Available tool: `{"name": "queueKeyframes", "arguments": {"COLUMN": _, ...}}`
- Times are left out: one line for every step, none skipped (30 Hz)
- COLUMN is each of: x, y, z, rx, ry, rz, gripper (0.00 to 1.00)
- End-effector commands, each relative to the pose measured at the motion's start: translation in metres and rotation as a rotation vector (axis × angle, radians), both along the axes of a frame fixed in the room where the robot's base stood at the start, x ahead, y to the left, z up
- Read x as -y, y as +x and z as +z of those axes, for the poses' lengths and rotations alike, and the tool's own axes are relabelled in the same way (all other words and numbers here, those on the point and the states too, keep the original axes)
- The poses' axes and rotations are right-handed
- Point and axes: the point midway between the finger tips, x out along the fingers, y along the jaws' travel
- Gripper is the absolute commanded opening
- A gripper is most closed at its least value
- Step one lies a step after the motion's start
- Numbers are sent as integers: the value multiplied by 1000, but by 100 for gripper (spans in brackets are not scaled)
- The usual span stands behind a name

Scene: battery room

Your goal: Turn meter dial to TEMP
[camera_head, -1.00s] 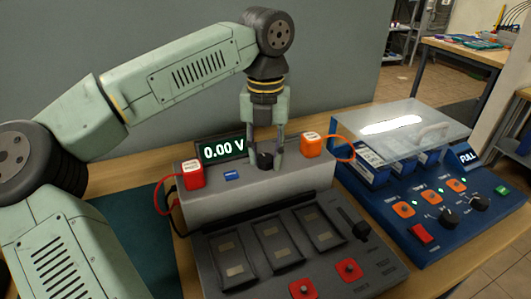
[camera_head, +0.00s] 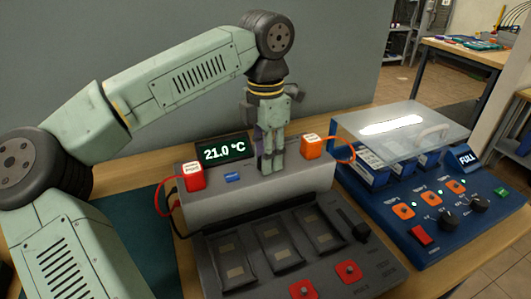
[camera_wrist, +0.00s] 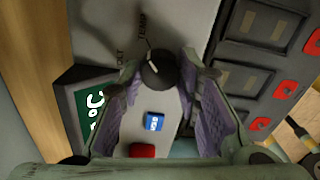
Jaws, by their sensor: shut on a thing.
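The meter (camera_head: 205,210) is a grey box on the table, and its screen (camera_head: 225,151) reads 21.0 °C. My gripper (camera_head: 271,160) is over the meter's top, with its fingers hiding the dial in the head view. In the wrist view the black dial (camera_wrist: 159,70) sits between the fingers of my gripper (camera_wrist: 163,75), which are closed on it. The dial's pointer side faces the TEMP label (camera_wrist: 145,27). The VOLT label (camera_wrist: 120,55) is to the left of it.
A red block (camera_head: 193,176) and an orange block (camera_head: 312,147), both with cables, flank the dial. A small blue button (camera_head: 232,177) is on the meter. A grey slotted panel (camera_head: 220,245) lies in front. A blue charger (camera_head: 435,250) with a clear lid stands at right.

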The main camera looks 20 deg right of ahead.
Motion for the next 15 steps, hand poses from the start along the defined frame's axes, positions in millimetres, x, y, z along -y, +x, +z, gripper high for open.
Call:
{"name": "queueKeyframes", "arguments": {"x": 1, "y": 0, "z": 1, "rx": 3, "ry": -3, "rz": -26, "gripper": 2}}
{"name": "queueKeyframes", "arguments": {"x": 1, "y": 0, "z": 1, "rx": 3, "ry": -3, "rz": -40, "gripper": 2}}
{"name": "queueKeyframes", "arguments": {"x": 1, "y": 0, "z": 1, "rx": 3, "ry": -3, "rz": -58, "gripper": 2}}
{"name": "queueKeyframes", "arguments": {"x": 1, "y": 0, "z": 1, "rx": 3, "ry": -3, "rz": -69, "gripper": 2}}
{"name": "queueKeyframes", "arguments": {"x": 1, "y": 0, "z": 1, "rx": 3, "ry": -3, "rz": -81, "gripper": 2}}
{"name": "queueKeyframes", "arguments": {"x": 1, "y": 0, "z": 1, "rx": 3, "ry": -3, "rz": -93, "gripper": 2}}
{"name": "queueKeyframes", "arguments": {"x": 1, "y": 0, "z": 1, "rx": 3, "ry": -3, "rz": -102, "gripper": 2}}
{"name": "queueKeyframes", "arguments": {"x": 1, "y": 0, "z": 1, "rx": 3, "ry": -3, "rz": -110, "gripper": 2}}
{"name": "queueKeyframes", "arguments": {"x": 1, "y": 0, "z": 1, "rx": 3, "ry": -3, "rz": -118, "gripper": 2}}
{"name": "queueKeyframes", "arguments": {"x": 1, "y": 0, "z": 1, "rx": 3, "ry": -3, "rz": -123, "gripper": 2}}
{"name": "queueKeyframes", "arguments": {"x": 1, "y": 0, "z": 1, "rx": 3, "ry": -3, "rz": -128, "gripper": 2}}
{"name": "queueKeyframes", "arguments": {"x": 1, "y": 0, "z": 1, "rx": 3, "ry": -3, "rz": -132, "gripper": 2}}
{"name": "queueKeyframes", "arguments": {"x": 1, "y": 0, "z": 1, "rx": 3, "ry": -3, "rz": -135, "gripper": 2}}
{"name": "queueKeyframes", "arguments": {"x": 1, "y": 0, "z": 1, "rx": 3, "ry": -3, "rz": -138, "gripper": 2}}
{"name": "queueKeyframes", "arguments": {"x": 1, "y": 0, "z": 1, "rx": 3, "ry": -3, "rz": -140, "gripper": 2}}
